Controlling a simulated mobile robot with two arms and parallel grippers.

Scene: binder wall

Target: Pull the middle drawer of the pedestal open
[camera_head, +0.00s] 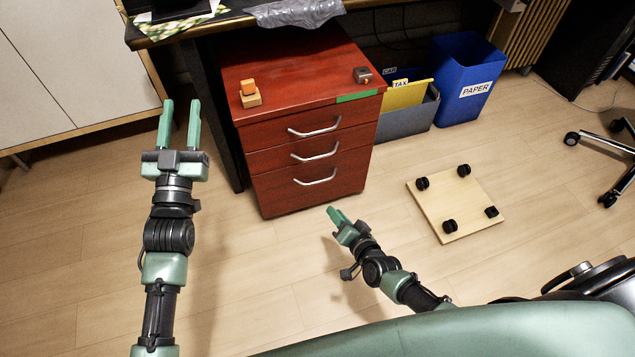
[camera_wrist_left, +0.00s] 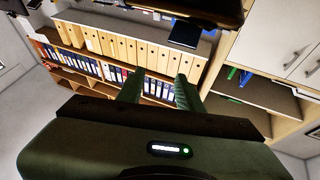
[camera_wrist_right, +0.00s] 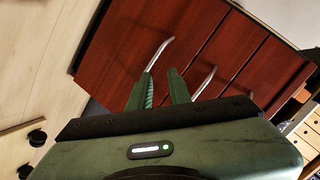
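The red wooden pedestal (camera_head: 258,133) has three drawers with silver bar handles, all looking shut. The middle drawer (camera_head: 275,161) has its handle (camera_head: 315,155) between the other two. In the right wrist view the pedestal appears turned sideways, with the bottom handle (camera_wrist_right: 158,52) and what looks like the middle handle (camera_wrist_right: 203,82) beyond the fingers. My right gripper (camera_head: 335,214) is open and empty, low in front of the pedestal and apart from the handles; it also shows in the right wrist view (camera_wrist_right: 160,82). My left gripper (camera_head: 180,112) is open and empty, left of the pedestal.
A wooden dolly (camera_head: 457,204) lies wheels-up on the floor at right. A grey file box (camera_head: 408,121) and blue paper bin (camera_head: 466,75) stand right of the pedestal. A desk leg (camera_head: 214,110) is close on its left. The floor in front is clear.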

